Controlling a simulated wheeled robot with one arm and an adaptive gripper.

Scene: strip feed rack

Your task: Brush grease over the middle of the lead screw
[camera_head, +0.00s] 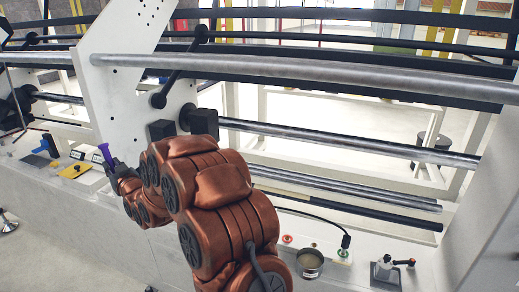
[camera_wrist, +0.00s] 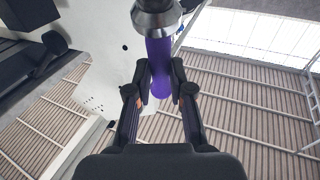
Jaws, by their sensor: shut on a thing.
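My gripper (camera_head: 113,168) is at the left, above the ledge of the rack. In the wrist view, my gripper (camera_wrist: 161,78) is shut on the purple handle of a brush (camera_wrist: 159,50). The purple handle also shows in the head view (camera_head: 104,151). Several long bars cross the rack; thin metal rods (camera_head: 345,189) run low on the right, but I cannot tell which bar is the lead screw. A round open tin (camera_head: 310,261) stands on the ledge, right of my arm.
A large roller (camera_head: 300,70) and another steel bar (camera_head: 340,143) span the frame above the ledge. A white side plate (camera_head: 115,75) stands behind my gripper. A yellow item (camera_head: 75,170) lies at left. A small lever device (camera_head: 386,270) stands at right.

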